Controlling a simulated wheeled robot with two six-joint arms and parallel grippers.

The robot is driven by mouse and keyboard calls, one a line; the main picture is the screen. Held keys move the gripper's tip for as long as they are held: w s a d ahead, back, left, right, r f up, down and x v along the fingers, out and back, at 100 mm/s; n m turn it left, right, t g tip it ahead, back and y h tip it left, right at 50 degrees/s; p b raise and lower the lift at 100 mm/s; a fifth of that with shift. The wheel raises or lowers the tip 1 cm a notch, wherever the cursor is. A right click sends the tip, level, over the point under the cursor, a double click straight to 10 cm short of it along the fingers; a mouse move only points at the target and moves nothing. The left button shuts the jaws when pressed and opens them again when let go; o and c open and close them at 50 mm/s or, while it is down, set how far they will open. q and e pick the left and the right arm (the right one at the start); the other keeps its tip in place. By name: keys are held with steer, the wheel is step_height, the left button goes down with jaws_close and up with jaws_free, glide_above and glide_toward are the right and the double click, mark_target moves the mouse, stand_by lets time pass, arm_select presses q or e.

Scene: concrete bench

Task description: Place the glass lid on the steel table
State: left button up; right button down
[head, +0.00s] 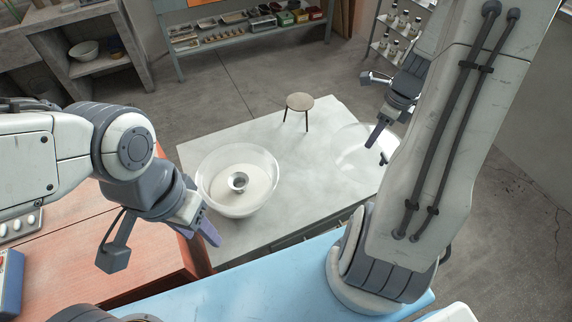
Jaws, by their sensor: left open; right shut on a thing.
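The glass lid (356,150) is a clear, faint dome at the right end of the pale steel table (300,190). My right gripper (379,149) is at the lid's right side, shut on it. The grip itself is small and partly hidden by my arm, and I cannot tell whether the lid touches the table. My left gripper (201,235) is open and empty near the table's front left corner, in front of a large clear glass bowl (212,198).
The bowl stands on the table's left part, with a whitish disc and a small metal cup (238,182) showing within it. A red-brown bench (150,270) and a blue surface (290,270) lie in front. The table's middle is clear.

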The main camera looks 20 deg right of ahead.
mark_target(354, 138)
steer(key=s+d+m, duration=0.1)
steer(key=m, duration=0.1)
steer(key=s+d+f+m, duration=0.1)
steer(key=s+m, duration=0.1)
steer(key=s+d+m+h, duration=0.1)
steer(key=m, duration=0.1)
steer(key=shift+s+d+f+b, duration=0.2)
steer(key=shift+d+b, duration=0.1)
steer(key=shift+b, duration=0.05)
steer(key=w+a+f, duration=0.1)
steer(key=w+f, duration=0.1)
steer(key=w, duration=0.1)
steer(key=w+a+f+p, duration=0.1)
steer(key=w+a+f, duration=0.1)
steer(key=w, duration=0.2)
steer(key=w+a+f, duration=0.1)
steer(key=w+f, duration=0.1)
steer(key=w, duration=0.1)
steer(key=shift+w+a+f, duration=0.2)
steer(key=shift+w+f, duration=0.15)
steer(key=shift+f, duration=0.05)
steer(key=shift+w+f, duration=0.1)
steer(key=shift+f, duration=1.95)
steer(key=shift+f, duration=0.15)
steer(key=shift+c, duration=1.8)
jaws_free()
